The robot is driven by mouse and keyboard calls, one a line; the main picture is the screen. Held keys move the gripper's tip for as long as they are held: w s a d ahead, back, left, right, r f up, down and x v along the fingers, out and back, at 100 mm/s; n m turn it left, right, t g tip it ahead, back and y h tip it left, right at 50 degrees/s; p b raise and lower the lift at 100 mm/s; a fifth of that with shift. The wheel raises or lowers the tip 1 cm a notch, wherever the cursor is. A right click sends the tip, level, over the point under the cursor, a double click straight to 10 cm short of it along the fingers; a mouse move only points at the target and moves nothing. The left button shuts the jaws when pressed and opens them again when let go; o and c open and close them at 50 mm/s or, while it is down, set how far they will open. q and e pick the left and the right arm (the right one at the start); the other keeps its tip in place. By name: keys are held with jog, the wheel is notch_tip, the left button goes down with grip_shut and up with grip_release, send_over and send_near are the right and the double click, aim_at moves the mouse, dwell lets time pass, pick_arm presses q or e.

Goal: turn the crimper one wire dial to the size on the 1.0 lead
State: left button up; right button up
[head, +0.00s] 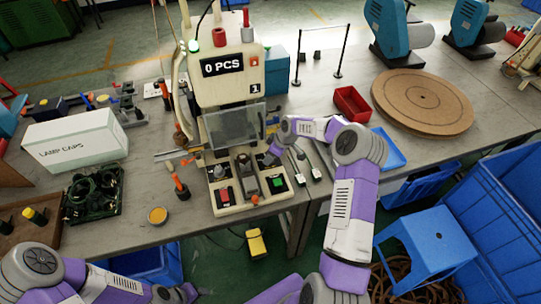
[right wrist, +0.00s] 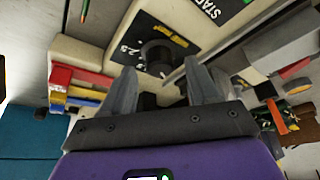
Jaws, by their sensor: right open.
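The crimper (head: 232,95) marked 1, with a "0 PCS" display, stands at the middle of the bench. In the right wrist view its dark dial (right wrist: 157,56) carries a yellow pointer bar; a "2.5" mark shows beside it, other marks are not readable. My right gripper (head: 268,160) is at the crimper's right front. In the right wrist view it is open (right wrist: 160,82), its fingers apart just short of the dial and not visibly touching it. My left gripper (head: 182,293) is low at the bottom edge, away from the crimper; its jaws are unclear. I cannot identify the 1.0 lead.
A white lamp caps box (head: 75,140) and a green board (head: 95,192) are at the left. A red bin (head: 352,103), blue tray (head: 388,148) and round wooden turntable (head: 422,100) are at the right. A blue stool (head: 432,245) stands below. Small parts lie by my right gripper.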

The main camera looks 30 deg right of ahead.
jog(key=v, duration=0.6)
jog(key=shift+p, duration=0.3)
jog(key=shift+r, duration=0.1)
